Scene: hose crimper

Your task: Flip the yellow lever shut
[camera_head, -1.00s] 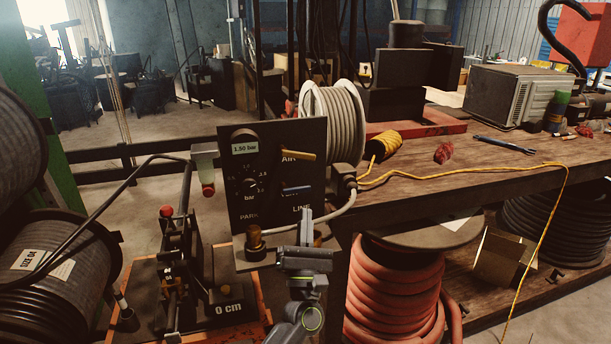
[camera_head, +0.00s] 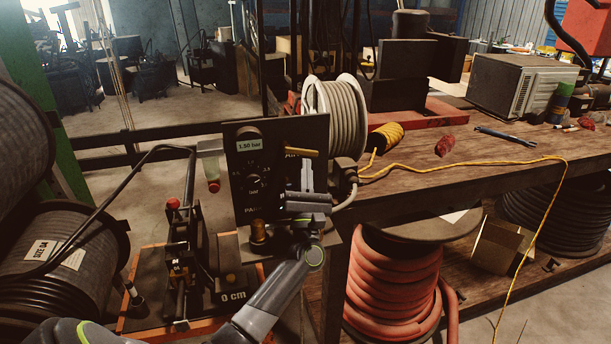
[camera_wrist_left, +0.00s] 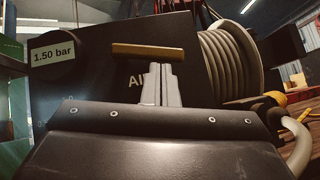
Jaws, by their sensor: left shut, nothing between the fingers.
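The yellow lever (camera_head: 302,152) lies about level across the upper right of the black control panel (camera_head: 242,185), by the partly covered AIR label. In the left wrist view the yellow lever (camera_wrist_left: 147,50) runs level above the fingers. My left gripper (camera_head: 307,166) is shut and empty in front of the panel, fingers pointing up. In the left wrist view its fingertips (camera_wrist_left: 161,70) are just below the lever's right part; I cannot tell whether they touch it.
A pale hose reel (camera_head: 338,118) stands close behind the panel's right side. The wooden bench (camera_head: 440,185) with a yellow cord is to the right. The crimping machine with a red knob (camera_head: 173,204) is at left. A red-tipped clear cylinder (camera_head: 211,165) hangs at the panel's left edge.

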